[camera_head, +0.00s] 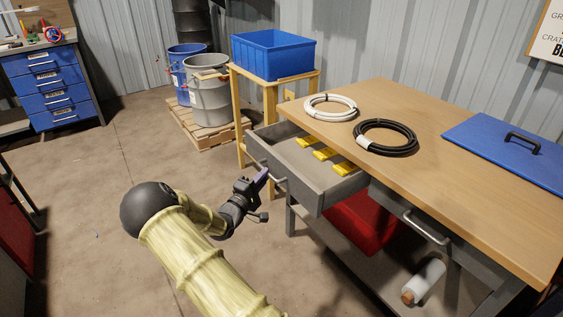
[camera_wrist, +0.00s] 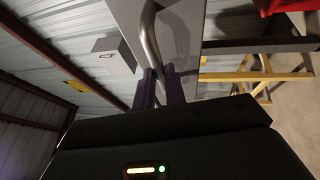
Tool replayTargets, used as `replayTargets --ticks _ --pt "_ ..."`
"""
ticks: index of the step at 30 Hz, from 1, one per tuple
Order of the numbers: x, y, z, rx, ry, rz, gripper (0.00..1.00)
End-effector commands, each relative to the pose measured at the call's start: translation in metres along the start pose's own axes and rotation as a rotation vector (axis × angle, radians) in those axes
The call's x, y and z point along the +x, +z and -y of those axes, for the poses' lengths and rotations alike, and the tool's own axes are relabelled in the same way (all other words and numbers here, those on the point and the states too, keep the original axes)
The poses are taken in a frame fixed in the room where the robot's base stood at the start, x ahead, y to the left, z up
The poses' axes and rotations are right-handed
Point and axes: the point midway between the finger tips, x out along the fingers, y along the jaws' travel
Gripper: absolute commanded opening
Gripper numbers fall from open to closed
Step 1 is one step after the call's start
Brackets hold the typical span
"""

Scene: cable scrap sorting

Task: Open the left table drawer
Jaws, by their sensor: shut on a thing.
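The left table drawer (camera_head: 318,187) is grey and stands pulled well out from under the wooden table top (camera_head: 430,135). Several yellow items (camera_head: 325,153) lie inside it. My gripper (camera_head: 264,176) is at the drawer's front, shut on its bar handle (camera_head: 276,176). In the wrist view, the curved metal handle (camera_wrist: 148,35) runs down between the purple fingers of my gripper (camera_wrist: 160,88), and the grey drawer front (camera_wrist: 182,40) is behind it. The fingers hide part of the handle.
A second drawer handle (camera_head: 427,228) is on the right. A white coil (camera_head: 330,107), a black coil (camera_head: 386,137) and a blue lid (camera_head: 510,148) lie on the table. A red bin (camera_head: 365,222) is below. A wooden stand with a blue crate (camera_head: 273,55) is behind the drawer. Floor at left is clear.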

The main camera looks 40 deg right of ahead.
Motion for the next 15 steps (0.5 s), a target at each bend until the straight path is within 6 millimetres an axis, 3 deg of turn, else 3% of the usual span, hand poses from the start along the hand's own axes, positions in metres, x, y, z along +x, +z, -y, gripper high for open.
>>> replayTargets --ticks 6,15 --pt "-0.048 -0.02 -0.011 -0.002 -0.004 -0.003 0.0" --pt "-0.08 -0.033 -0.016 -0.001 -0.003 -0.001 0.0"
